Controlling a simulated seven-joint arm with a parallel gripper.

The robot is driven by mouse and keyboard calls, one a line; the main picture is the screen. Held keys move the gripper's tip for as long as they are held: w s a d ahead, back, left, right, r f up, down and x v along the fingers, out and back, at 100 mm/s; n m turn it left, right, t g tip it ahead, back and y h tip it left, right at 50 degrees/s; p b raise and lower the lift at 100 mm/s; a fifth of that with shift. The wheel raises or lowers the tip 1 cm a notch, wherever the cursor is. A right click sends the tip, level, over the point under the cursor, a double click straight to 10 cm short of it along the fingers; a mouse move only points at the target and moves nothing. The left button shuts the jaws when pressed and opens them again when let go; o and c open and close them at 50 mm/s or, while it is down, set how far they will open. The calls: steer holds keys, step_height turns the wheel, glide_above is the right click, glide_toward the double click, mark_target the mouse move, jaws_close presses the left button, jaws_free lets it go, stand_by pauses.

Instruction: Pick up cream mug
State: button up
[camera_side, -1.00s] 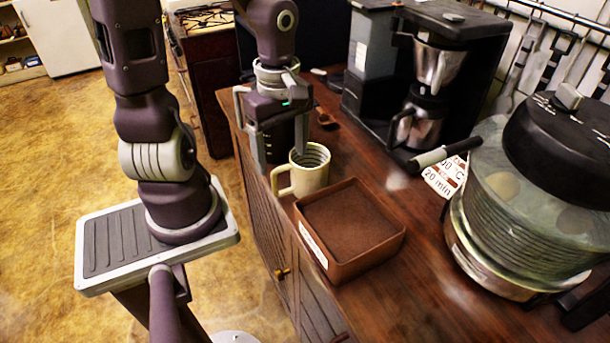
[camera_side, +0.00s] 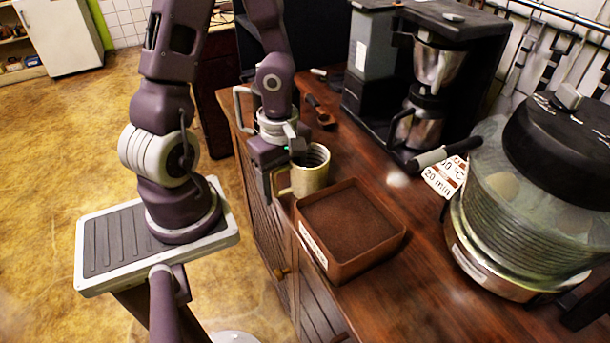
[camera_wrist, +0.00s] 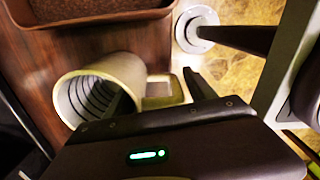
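The cream mug (camera_side: 314,180) stands upright on the wooden counter, its handle toward the left in the side view. In the wrist view, the mug (camera_wrist: 128,72) shows its ribbed inside, with the square handle on its right. My gripper (camera_side: 285,173) is low over the mug's handle side. In the wrist view, my gripper (camera_wrist: 158,92) is open, one finger at the mug's mouth, seemingly inside it, and the other beyond the handle. The handle and near wall lie between the fingers. Contact cannot be told.
A brown square tray (camera_side: 378,246) stands close in front of the mug. A coffee machine (camera_side: 455,60) is behind, and a glass-sided steamer (camera_side: 520,210) stands at the right. The counter edge is just left of the mug.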

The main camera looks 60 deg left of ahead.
jaws_close()
steer(key=shift+r, duration=0.15)
steer(key=shift+a+r, duration=0.1)
steer(key=shift+r, duration=0.25)
step_height(320, 180, up, 9)
steer(key=w+a+f+m, duration=0.1)
steer(key=w+a+m, duration=0.1)
steer(key=w, duration=0.5)
steer(key=w+a+f+m, duration=0.1)
steer(key=w+m, duration=0.1)
steer(key=w, duration=0.6)
steer(key=shift+w+a, duration=0.2)
steer(key=shift+a, duration=0.2)
